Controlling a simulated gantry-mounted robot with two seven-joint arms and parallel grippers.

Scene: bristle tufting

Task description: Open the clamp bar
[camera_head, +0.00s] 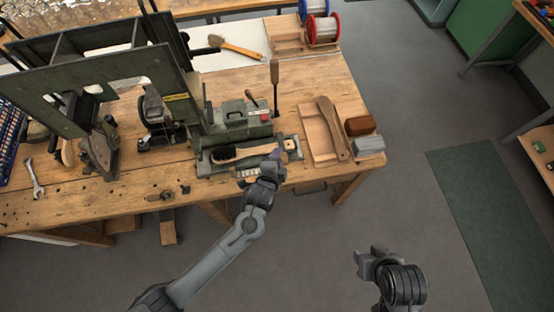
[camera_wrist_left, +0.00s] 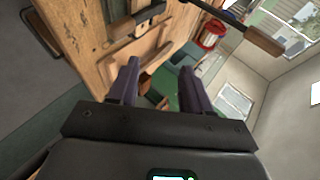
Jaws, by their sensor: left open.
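A green tufting machine (camera_head: 235,122) stands on the bench. A brush (camera_head: 237,153) lies across its front. An upright lever with a wooden handle (camera_head: 275,72) rises at the machine's right; a dark rod with a wooden grip (camera_wrist_left: 250,38) shows at upper right in the left wrist view. I cannot tell which part is the clamp bar. My left gripper (camera_head: 275,156) is at the machine's front right, near the brush's right end. Its two purple fingers are apart with nothing between them in the left wrist view (camera_wrist_left: 159,76). My right gripper (camera_head: 370,262) is off the bench at lower right; its jaws are unclear.
A wooden tray (camera_head: 317,142) stands right of the machine, with a brown block (camera_head: 359,126) and a grey block (camera_head: 369,145) beside it. Red and blue spools (camera_head: 323,28) stand at the back. A wrench (camera_head: 34,178) lies at the left. The floor right of the bench is clear.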

